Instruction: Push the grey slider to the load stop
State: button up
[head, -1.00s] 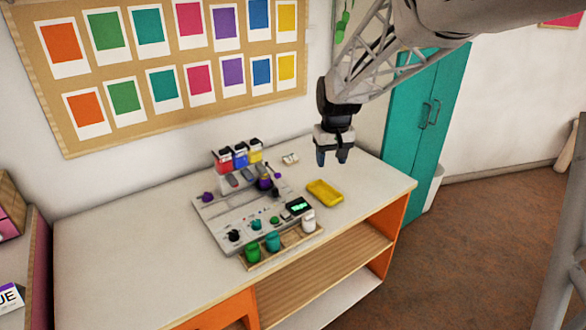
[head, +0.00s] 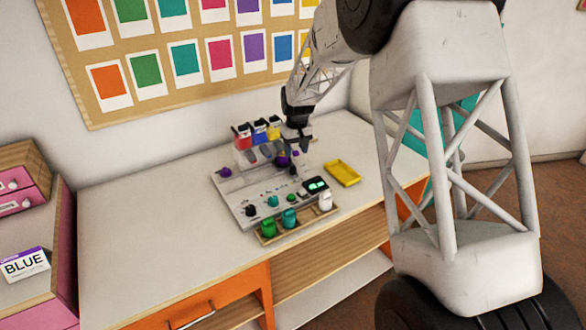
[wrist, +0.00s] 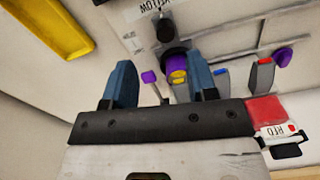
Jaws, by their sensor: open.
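The bead board (head: 240,207) is a light grey panel on the table, with knobs and a small green-lit display (head: 316,184). I cannot single out the grey slider or its load stop for certain. Grey pieces with coloured tips, one red-tipped (wrist: 262,75) and one blue-tipped (wrist: 220,80), show in the wrist view. My gripper (head: 298,145) is above the board's back right part, beside the coloured bins. Its two blue-grey fingers (wrist: 161,85) are apart and nothing is held. A purple knob on a thin stem (wrist: 149,77) appears between them. A purple cup (wrist: 172,60) is just beyond.
Red (head: 242,137), blue (head: 260,131) and yellow (head: 274,128) bins stand at the board's back, close to my gripper. A yellow tray (head: 343,174) lies to the right. Green (head: 268,228), teal (head: 289,218) and white (head: 325,201) pots stand in front. The table's left is clear.

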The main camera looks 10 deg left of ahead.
aim_at(293, 167)
jog(key=shift+w+a+f, duration=0.25)
jog(key=shift+a+f, duration=0.25)
jog(key=shift+a, duration=0.05)
jog(key=shift+f, duration=3.9)
jog(key=shift+c, duration=0.5)
grip_shut()
